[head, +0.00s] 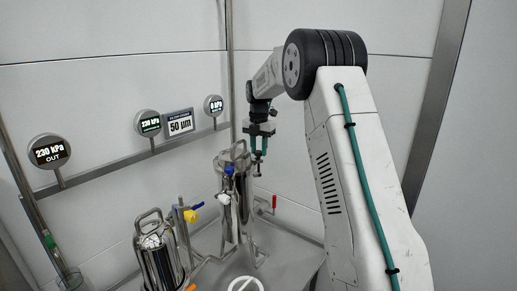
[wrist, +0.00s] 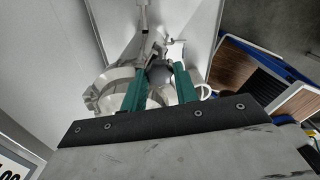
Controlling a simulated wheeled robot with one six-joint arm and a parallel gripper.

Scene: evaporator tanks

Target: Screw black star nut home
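My gripper (head: 259,163) hangs at the right side of the tall steel tank (head: 238,195), near its top, fingers pointing down. In the wrist view its two green fingers (wrist: 159,80) stand apart. A dark grey rounded piece, probably the black star nut (wrist: 160,71), shows between or just beyond the fingertips. I cannot tell whether the fingers touch it. In the head view the nut is too small and too hidden by the fingers to make out clearly.
A shorter steel tank (head: 160,262) with a handle stands at front left. A yellow valve (head: 191,216), blue knob (head: 229,170) and red lever (head: 274,202) stick out near the tanks. A white ring (head: 246,285) is at the bottom.

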